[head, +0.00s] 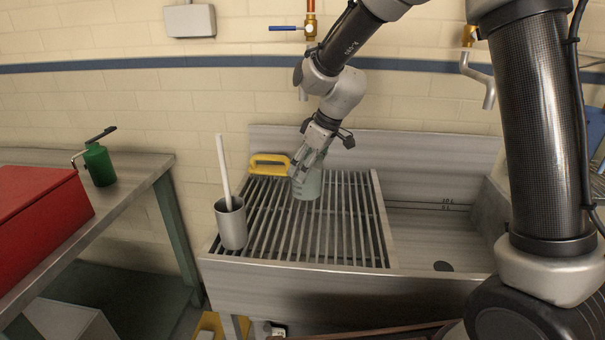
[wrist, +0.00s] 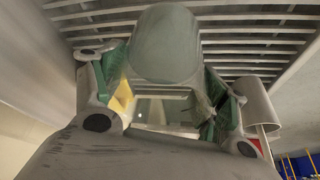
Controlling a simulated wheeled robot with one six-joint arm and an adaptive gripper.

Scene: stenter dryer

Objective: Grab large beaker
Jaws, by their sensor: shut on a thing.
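The large beaker (head: 307,187) is a translucent grey-green vessel. In the head view it is upright at the back of the slatted rack, and I cannot tell whether its base touches the slats. My gripper (head: 308,168) reaches down to it from above and is shut on its upper part, hiding some of the rim. In the wrist view the beaker (wrist: 165,45) shows at the top centre, between and beyond the two fingers (wrist: 163,105).
A metal cup (head: 231,226) with a white rod stands at the rack's (head: 300,262) front left. A yellow-handled tool (head: 268,159) lies behind. The sink basin (head: 430,235) is at right. A left bench (head: 135,180) holds a green bottle (head: 99,165) and red box (head: 40,215).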

